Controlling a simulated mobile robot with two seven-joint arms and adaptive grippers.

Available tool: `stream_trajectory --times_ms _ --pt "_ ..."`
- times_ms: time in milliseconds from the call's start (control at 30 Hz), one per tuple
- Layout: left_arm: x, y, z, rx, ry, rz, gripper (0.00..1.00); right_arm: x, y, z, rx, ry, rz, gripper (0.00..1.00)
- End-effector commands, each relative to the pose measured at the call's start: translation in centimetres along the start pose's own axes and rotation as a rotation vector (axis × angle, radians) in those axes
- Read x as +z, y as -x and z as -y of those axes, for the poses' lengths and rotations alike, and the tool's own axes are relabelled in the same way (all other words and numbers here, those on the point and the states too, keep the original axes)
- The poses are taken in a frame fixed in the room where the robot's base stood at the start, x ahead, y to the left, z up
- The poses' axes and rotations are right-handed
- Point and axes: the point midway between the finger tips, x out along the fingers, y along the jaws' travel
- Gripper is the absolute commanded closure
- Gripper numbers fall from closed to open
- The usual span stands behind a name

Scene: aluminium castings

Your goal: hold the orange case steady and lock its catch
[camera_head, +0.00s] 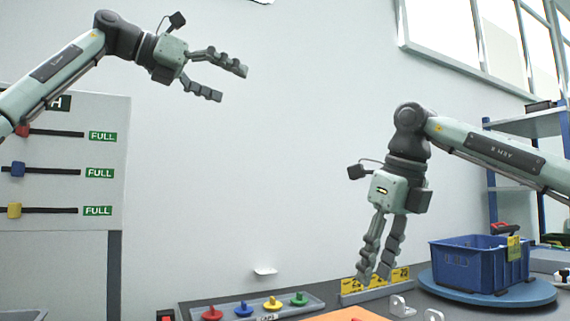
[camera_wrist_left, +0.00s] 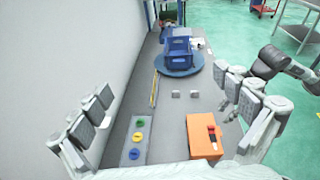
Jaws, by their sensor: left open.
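The orange case (camera_wrist_left: 199,143) lies on the grey bench in the left wrist view, with a small red and black part (camera_wrist_left: 212,133), seemingly its catch, near its right side. In the head view only the top strip of the case (camera_head: 340,316) shows at the bottom edge. My left gripper (camera_head: 231,84) is open and empty, high in front of the wall, well away from the case. My right gripper (camera_head: 373,277) points down over the bench beyond the case, with its fingers close together. Whether they are shut is unclear, and I see nothing between them.
A tray (camera_wrist_left: 134,153) with coloured knobs lies left of the case. Two small metal brackets (camera_head: 401,307) stand near my right gripper. A blue crate (camera_head: 463,265) sits on a round blue turntable (camera_head: 450,292) at the right. A slider panel (camera_head: 65,150) stands at the left.

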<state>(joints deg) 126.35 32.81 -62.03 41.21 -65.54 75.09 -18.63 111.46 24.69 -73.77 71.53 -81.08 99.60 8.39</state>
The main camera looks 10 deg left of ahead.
Motion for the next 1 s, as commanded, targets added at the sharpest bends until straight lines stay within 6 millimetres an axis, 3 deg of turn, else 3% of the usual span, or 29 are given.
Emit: stream_trajectory --times_ms 33,200,433,600,700,800,1000 --pt "-2.1 -2.5 0.2 -0.011 0.001 -0.079 0.0 0.0 0.0 0.0 0.0 0.0 0.0 0.66" --pt "-10.0 -8.9 1.0 -0.043 0.004 -0.356 0.0 0.0 0.0 0.0 0.0 0.0 0.0 0.66" --pt "-22.1 -14.9 2.9 -0.093 0.003 -0.775 0.0 0.0 0.0 0.0 0.0 0.0 0.0 0.66" --pt "-29.9 -16.5 4.7 -0.123 0.0 -1.079 0.0 0.0 0.0 0.0 0.0 0.0 0.0 0.66" --pt "-33.0 -16.6 5.5 -0.135 -0.002 -1.217 0.0 0.0 0.0 0.0 0.0 0.0 0.0 0.66" --pt "-35.0 -16.5 6.1 -0.142 -0.003 -1.311 0.0 0.0 0.0 0.0 0.0 0.0 0.0 0.66" --pt "-37.0 -16.5 6.5 -0.145 -0.003 -1.367 0.0 0.0 0.0 0.0 0.0 0.0 0.0 0.66"
